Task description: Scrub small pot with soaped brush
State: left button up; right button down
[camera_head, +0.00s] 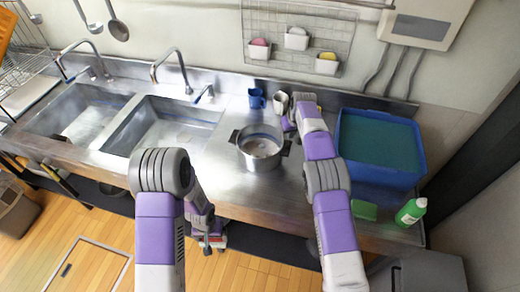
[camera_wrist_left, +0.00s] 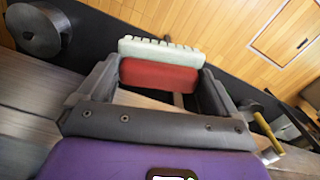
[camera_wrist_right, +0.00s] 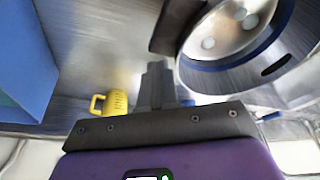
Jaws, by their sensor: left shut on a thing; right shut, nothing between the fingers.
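The small pot (camera_head: 260,152), grey metal with two dark handles, stands upright on the steel counter. It also shows at the upper right of the right wrist view (camera_wrist_right: 232,42), with a blue band near its rim. My left gripper (camera_head: 208,240) is low in front of the counter's front edge, apart from the pot. In the left wrist view it is shut on a brush (camera_wrist_left: 160,77) with a red body and pale bristles. My right gripper (camera_wrist_right: 157,82) is shut and empty, just beside the pot; in the head view its fingers are largely hidden by its arm.
A blue bin (camera_head: 345,130), a green sponge (camera_head: 364,210) and a green bottle (camera_head: 410,212) are at the right. Behind the pot stand a blue mug (camera_head: 257,98) and a white mug (camera_head: 280,102); a yellow mug (camera_wrist_right: 115,103) is near my right gripper. Two sinks (camera_head: 172,124) are left.

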pick_arm(q)
jog(key=shift+f+b, duration=0.55)
jog(key=shift+f, duration=0.05)
pick_arm(e)
jog(key=shift+f, duration=1.1)
jog(key=shift+r, duration=0.1)
pick_arm(q)
notch_tip(320, 180, up, 6)
jog(key=p, duration=0.5)
jog(key=shift+f+p, duration=0.1)
jog(key=shift+p, duration=0.3)
pick_arm(e)
notch_tip(320, 180, up, 6)
jog(key=shift+r, duration=0.1)
